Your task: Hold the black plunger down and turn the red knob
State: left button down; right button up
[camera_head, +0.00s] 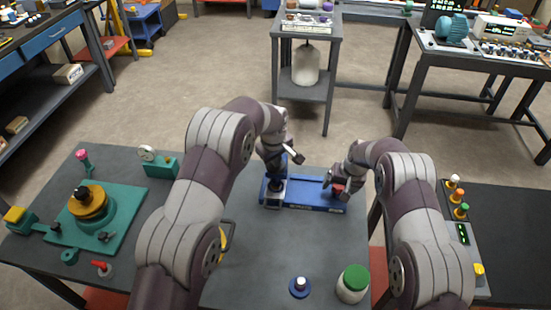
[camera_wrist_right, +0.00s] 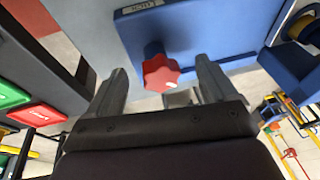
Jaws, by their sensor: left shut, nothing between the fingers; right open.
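The blue device (camera_head: 312,208) lies on the grey table in the head view. Its red knob (camera_head: 338,189) is near its right end; in the right wrist view the knob (camera_wrist_right: 160,72) sticks out from the blue face. My right gripper (camera_wrist_right: 161,66) is open, with the knob between its spread fingers, nearer the left one, and no finger visibly closed on it. My left gripper (camera_head: 275,187) is shut and empty, pointing down over the left end of the device.
A green fixture with a yellow-topped part (camera_head: 88,203) stands at the left of the table. A green-lidded jar (camera_head: 353,284) and a blue-based piece (camera_head: 300,287) stand at the front. A panel with coloured lamps (camera_head: 458,212) is at the right. Bare tabletop lies before the device.

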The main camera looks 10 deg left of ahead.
pick_arm(q)
jog(key=shift+s+f, duration=0.1)
jog(key=shift+f, duration=0.05)
pick_arm(e)
jog(key=c, duration=1.1)
jog(key=m+h, duration=0.1)
jog(key=m, duration=0.4)
jog(key=shift+a, duration=0.2)
jog(key=m+h, duration=0.1)
jog(key=m, duration=0.4)
jog(key=shift+h, duration=0.4)
jog(key=o, duration=1.1)
jog(key=shift+m, duration=0.3)
pick_arm(q)
jog(key=shift+r, duration=0.55)
notch_tip(320, 180, up, 7)
